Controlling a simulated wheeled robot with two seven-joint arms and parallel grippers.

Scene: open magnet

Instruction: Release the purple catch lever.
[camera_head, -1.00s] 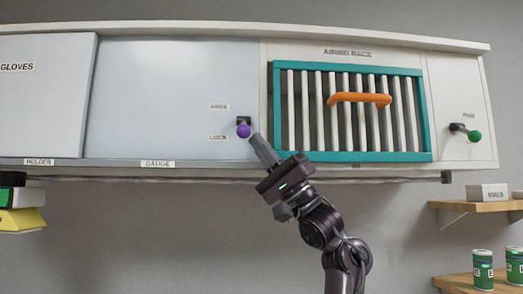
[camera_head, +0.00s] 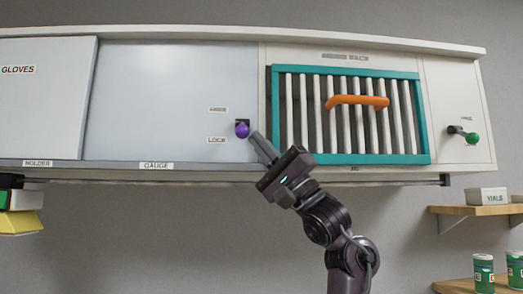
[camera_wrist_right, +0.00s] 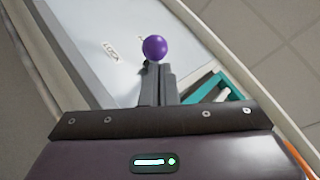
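The purple catch lever, a purple ball knob (camera_head: 242,130) on a dark mount, is on the pale front panel of the wall cabinet. It sits between an upper label, too blurred to read, and a lower LOCK label (camera_head: 217,140). My right gripper (camera_head: 254,136) is just right of and below the knob, its two grey fingers pressed together. In the right wrist view the purple knob (camera_wrist_right: 154,47) is at the tips of the shut fingers (camera_wrist_right: 154,70), not between them. Whether they touch it is hard to tell. My left gripper is out of view.
A teal-framed grille (camera_head: 274,115) with an orange handle (camera_head: 357,101) is right of the lever. A green knob (camera_head: 472,138) is at the far right. Shelves with a VIALS box (camera_head: 487,196) and green cans (camera_head: 484,272) are at lower right. Below the cabinet is open room.

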